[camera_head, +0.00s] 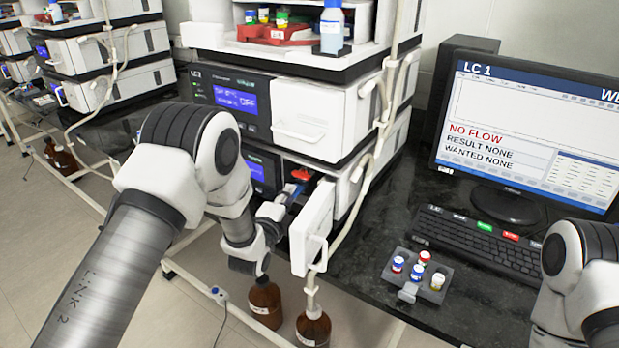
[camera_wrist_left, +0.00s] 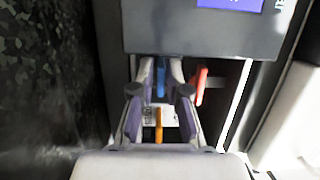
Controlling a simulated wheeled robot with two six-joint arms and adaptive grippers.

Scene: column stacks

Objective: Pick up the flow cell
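My left gripper (camera_head: 287,199) reaches into the opening of the lower instrument module, behind its swung-open white door (camera_head: 313,228). In the left wrist view the two fingers of this gripper (camera_wrist_left: 161,75) stand apart. A blue part (camera_wrist_left: 160,80) shows between the fingertips, with gaps visible at its sides. Nearer, an orange part (camera_wrist_left: 158,125) and a pale labelled piece (camera_wrist_left: 149,115) show between the fingers. A red part (camera_wrist_left: 201,84) stands to the right of them, outside the fingers. I cannot tell which of these is the flow cell. My right gripper is out of view.
A grey tray (camera_head: 392,271) with several capped vials sits on the dark bench before the keyboard (camera_head: 478,240) and monitor (camera_head: 540,130). Brown bottles (camera_head: 265,302) stand below the bench edge. A pale tube (camera_head: 385,120) hangs along the stack.

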